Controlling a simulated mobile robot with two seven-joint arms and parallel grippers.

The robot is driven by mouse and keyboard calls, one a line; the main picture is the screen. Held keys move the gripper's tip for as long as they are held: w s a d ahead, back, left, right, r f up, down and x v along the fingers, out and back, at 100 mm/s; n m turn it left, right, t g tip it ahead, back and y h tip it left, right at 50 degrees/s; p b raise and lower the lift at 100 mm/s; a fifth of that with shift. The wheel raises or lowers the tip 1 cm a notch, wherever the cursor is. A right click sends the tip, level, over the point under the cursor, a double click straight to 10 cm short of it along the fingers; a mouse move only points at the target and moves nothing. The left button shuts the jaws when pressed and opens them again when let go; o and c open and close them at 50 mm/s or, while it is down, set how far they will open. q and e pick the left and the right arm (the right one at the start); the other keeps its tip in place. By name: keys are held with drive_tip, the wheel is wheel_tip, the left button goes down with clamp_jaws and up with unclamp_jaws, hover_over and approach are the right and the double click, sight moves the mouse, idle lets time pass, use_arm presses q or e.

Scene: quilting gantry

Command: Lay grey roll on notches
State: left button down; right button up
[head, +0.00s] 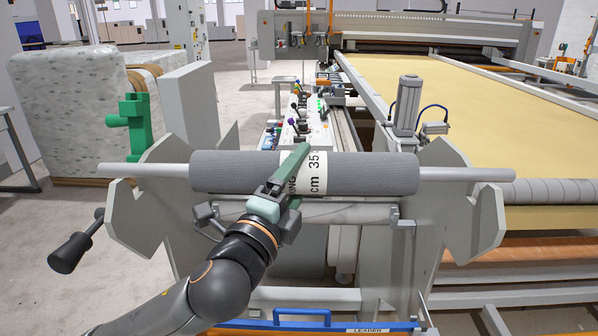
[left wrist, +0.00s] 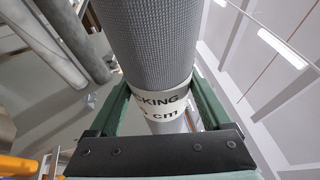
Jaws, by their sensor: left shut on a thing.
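The grey roll (head: 370,172) is a textured cylinder with a white printed band and a pale shaft sticking out at both ends. It lies level across the picture. My left gripper (head: 290,170) is shut on it at the band. In the left wrist view the roll (left wrist: 148,42) passes between the green fingers (left wrist: 165,100). The shaft's ends cross the upper parts of the left notched plate (head: 150,215) and the right notched plate (head: 458,215). I cannot tell whether the shaft touches the notches. My right gripper is not in view.
A black crank handle (head: 75,250) juts out left of the stand. A grey cylinder (head: 408,105) stands behind the right plate. A yellow quilting bed (head: 470,95) fills the back right. A blue handle marked LEADER (head: 300,322) is at the bottom. A wrapped bale (head: 70,100) stands at left.

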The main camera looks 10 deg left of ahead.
use_arm(q)
drive_tip(key=shift+f+b, duration=1.05)
drive_tip(key=shift+f, duration=0.5)
unclamp_jaws()
drive_tip(key=shift+f, duration=0.25)
drive_tip(key=shift+s+f, duration=0.1)
drive_tip(key=shift+s, duration=0.35)
drive_tip(key=r+v, duration=0.1)
drive_tip(key=v, duration=0.3)
drive_tip(key=p, duration=0.8)
approach(299, 193)
drive_tip(key=shift+s+a+f, duration=0.15)
drive_tip(key=shift+a+f, duration=0.1)
drive_tip(key=shift+f, duration=0.2)
drive_tip(key=shift+s+a+f, duration=0.15)
drive_tip(key=shift+a+f, duration=0.1)
drive_tip(key=shift+f, duration=0.2)
